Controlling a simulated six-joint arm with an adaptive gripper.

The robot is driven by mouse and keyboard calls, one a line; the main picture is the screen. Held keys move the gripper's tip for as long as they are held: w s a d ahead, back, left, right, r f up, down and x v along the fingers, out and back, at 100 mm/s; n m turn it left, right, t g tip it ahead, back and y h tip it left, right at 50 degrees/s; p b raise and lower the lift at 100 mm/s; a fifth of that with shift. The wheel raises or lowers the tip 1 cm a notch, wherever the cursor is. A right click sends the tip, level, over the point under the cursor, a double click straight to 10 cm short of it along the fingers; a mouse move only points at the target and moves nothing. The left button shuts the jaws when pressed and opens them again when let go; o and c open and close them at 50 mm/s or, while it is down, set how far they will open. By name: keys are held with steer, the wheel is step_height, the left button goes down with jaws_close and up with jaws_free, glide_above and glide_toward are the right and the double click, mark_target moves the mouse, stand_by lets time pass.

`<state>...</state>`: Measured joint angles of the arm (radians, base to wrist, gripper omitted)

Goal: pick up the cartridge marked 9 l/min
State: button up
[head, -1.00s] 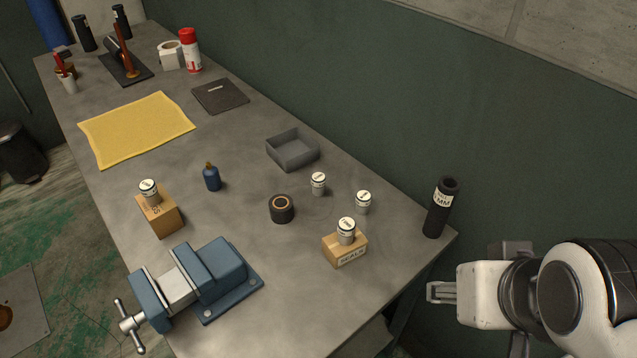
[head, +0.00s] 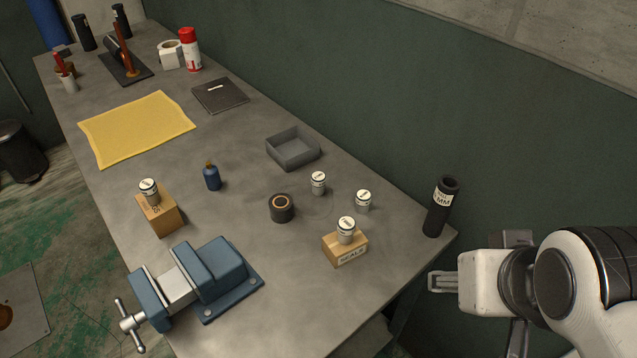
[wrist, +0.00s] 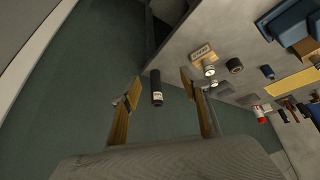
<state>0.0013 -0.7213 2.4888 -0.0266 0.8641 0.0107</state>
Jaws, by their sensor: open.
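Several small white cartridges with dark bands stand on the workbench in the head view. One cartridge (head: 346,229) stands on a wooden block marked SEALS (head: 345,248), one (head: 363,201) stands behind it, one (head: 318,183) is farther back, and one (head: 149,191) is on a wooden block (head: 160,214) at the left. Their markings are too small to read, so I cannot tell which is 9 l/min. My gripper (head: 441,282) is off the bench's right edge, open and empty. In the wrist view its fingers (wrist: 160,93) are apart, with cartridges (wrist: 209,71) beyond.
A black cylinder (head: 440,208) stands at the bench's right corner, near my gripper. A blue vise (head: 213,277), a dark ring (head: 281,208), a grey tray (head: 293,151) and a blue bottle (head: 212,177) are also on the bench. A green wall (head: 480,130) runs behind it.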

steer(key=w+d+n+t, duration=0.1)
steer(key=w+n+t, duration=0.35)
steer(key=w, duration=2.55)
steer(key=w+a+f+n+y, duration=0.4)
steer(key=w+a+f+y, duration=0.1)
steer(key=w+a+f, duration=0.35)
steer(key=n+g+y, duration=0.3)
steer(key=y, duration=0.2)
glide_toward(318, 184)
steer(key=w, duration=0.1)
steer(key=w+f, duration=0.2)
steer(key=w, duration=0.1)
steer(key=shift+a+f, duration=0.1)
steer(key=shift+a, duration=0.2)
steer(key=shift+s+a+f+g+y, duration=0.2)
steer(key=shift+g+y, duration=0.05)
steer(key=shift+y, duration=0.05)
steer(key=shift+a, duration=0.1)
steer(key=shift+x, duration=1.25)
